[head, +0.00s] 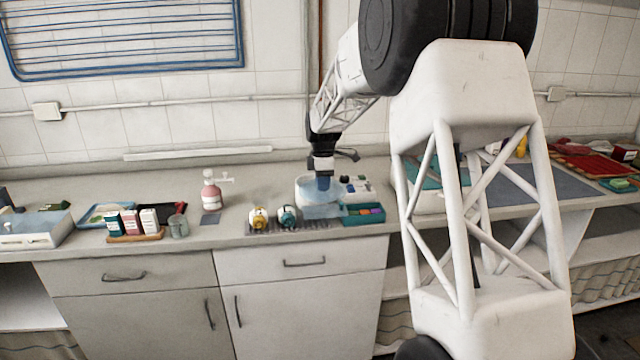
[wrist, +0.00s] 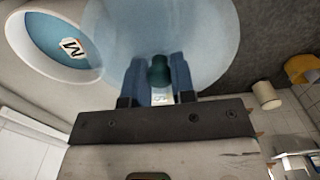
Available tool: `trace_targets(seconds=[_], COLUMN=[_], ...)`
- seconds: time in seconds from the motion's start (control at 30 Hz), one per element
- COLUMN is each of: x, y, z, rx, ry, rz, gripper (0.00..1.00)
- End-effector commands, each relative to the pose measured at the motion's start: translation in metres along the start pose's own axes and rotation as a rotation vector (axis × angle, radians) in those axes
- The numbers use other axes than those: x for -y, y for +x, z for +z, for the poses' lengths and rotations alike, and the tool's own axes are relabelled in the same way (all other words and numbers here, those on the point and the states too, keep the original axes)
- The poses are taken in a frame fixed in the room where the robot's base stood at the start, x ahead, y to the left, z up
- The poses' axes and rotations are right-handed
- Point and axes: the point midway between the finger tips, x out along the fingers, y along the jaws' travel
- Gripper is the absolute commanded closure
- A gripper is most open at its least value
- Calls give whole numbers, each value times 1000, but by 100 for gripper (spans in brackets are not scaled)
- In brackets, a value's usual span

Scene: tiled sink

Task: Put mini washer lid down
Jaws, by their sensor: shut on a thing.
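The mini washer (head: 301,186) is a white unit on the counter below my gripper. My gripper (wrist: 158,78) is shut on the lid's dark teal knob (wrist: 158,66), with one blue finger on each side. In the head view my gripper (head: 322,183) points down over the washer, and the lid (head: 322,211) shows pale below it.
A teal tray (head: 362,220) with coloured pieces sits right of the washer. A yellow-and-white round item (head: 258,219) and a teal one (head: 287,216) stand to the left on a dark mat. A pink bottle (head: 211,196) stands farther left. The counter behind the bottle is mostly clear.

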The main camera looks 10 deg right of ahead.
Motion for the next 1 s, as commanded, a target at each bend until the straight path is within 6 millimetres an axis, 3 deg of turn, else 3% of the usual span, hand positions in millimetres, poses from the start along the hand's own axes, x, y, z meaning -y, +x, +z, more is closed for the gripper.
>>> trace_targets(seconds=[0.37, 1.0], x=[-16, -99], y=[0, 8], z=[-9, -65], rx=[0, 0], ry=[22, 169], rz=[1, 0], gripper=[100, 100])
